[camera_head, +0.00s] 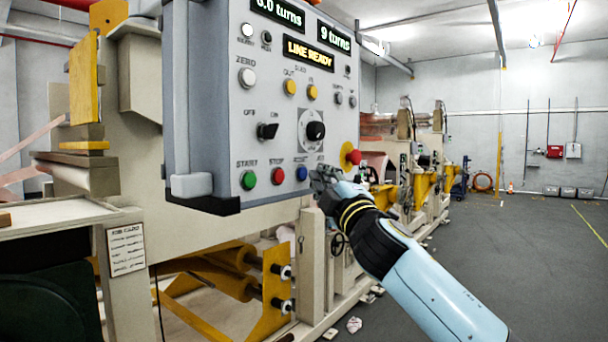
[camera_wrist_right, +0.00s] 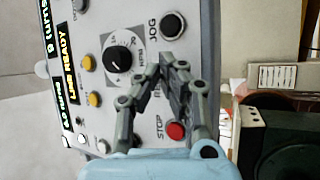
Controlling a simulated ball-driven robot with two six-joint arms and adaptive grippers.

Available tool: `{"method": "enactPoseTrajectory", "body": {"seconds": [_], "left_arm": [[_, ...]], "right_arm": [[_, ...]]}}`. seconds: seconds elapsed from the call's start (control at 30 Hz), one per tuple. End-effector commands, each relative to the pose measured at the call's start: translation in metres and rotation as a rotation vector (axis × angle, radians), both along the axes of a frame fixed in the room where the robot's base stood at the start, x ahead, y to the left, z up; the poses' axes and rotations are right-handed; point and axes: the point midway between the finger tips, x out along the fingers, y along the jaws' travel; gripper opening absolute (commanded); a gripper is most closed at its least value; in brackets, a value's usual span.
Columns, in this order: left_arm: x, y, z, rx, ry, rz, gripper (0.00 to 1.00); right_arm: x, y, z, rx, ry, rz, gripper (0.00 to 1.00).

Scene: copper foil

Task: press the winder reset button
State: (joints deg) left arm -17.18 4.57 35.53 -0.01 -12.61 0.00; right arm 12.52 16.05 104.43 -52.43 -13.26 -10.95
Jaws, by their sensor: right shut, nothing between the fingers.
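The grey control panel (camera_head: 215,100) fills the upper middle of the head view. Its blue button (camera_head: 302,174) sits at the right of the bottom row, beside the red STOP button (camera_head: 278,176) and the green START button (camera_head: 249,180). My right gripper (camera_head: 318,178) is shut and empty, with its fingertips close to the panel face just right of the blue button. I cannot tell whether they touch. In the right wrist view the closed fingers (camera_wrist_right: 174,72) lie between the red STOP button (camera_wrist_right: 176,131) and the JOG button (camera_wrist_right: 172,25), hiding the blue button. My left gripper is out of view.
A dark selector knob (camera_head: 316,131) is above the blue button, and a red mushroom button (camera_head: 353,156) on a yellow base is to the right. The display (camera_head: 308,52) reads LINE READY. Yellow rollers (camera_head: 215,280) lie below the panel. Open floor (camera_head: 530,250) lies to the right.

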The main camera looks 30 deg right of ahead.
Motion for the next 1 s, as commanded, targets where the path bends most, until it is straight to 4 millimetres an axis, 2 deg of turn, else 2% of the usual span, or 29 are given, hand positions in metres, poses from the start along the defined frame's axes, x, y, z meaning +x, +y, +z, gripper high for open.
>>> {"method": "enactPoseTrajectory", "body": {"seconds": [0.33, 0.8, 1.0], "left_arm": [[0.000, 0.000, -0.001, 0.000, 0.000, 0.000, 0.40], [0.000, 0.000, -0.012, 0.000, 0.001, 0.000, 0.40], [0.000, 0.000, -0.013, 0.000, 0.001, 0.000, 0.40]], "right_arm": [[-0.002, -0.001, -0.001, -0.001, 0.001, 0.000, 0.00], [-0.042, -0.018, -0.002, -0.002, 0.001, 0.000, 0.00], [-0.047, -0.019, 0.000, 0.001, 0.000, 0.000, 0.00]]}}
